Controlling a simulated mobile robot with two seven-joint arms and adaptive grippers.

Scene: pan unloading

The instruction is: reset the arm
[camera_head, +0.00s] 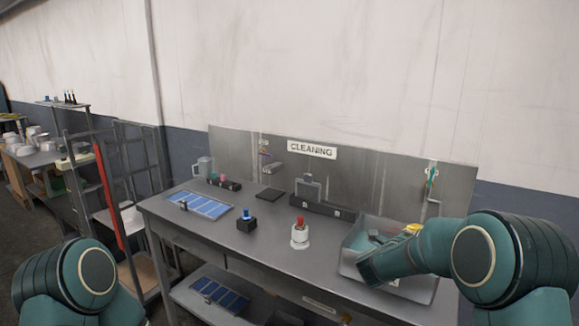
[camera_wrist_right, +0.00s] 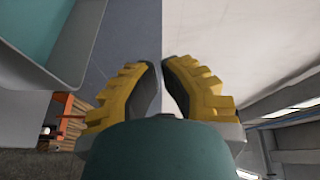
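My right arm (camera_head: 430,252) comes in from the right and crosses in front of a grey bin (camera_head: 425,290) at the table's right end. In the right wrist view my right gripper (camera_wrist_right: 161,72) has yellow, dark-padded fingers with a narrow gap between them and nothing held. In the head view a yellow bit shows behind the arm; I cannot tell if it is the gripper. Of my left arm (camera_head: 75,283) only a teal upper part shows at the lower left; its gripper is out of view.
The grey table (camera_head: 270,265) holds a blue-panelled plate (camera_head: 206,205), a blue-topped dark block (camera_head: 246,222) and a white bottle with a red top (camera_head: 300,234). A CLEANING sign (camera_head: 312,150) hangs on the back panel. A rack (camera_head: 130,160) stands left of the table.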

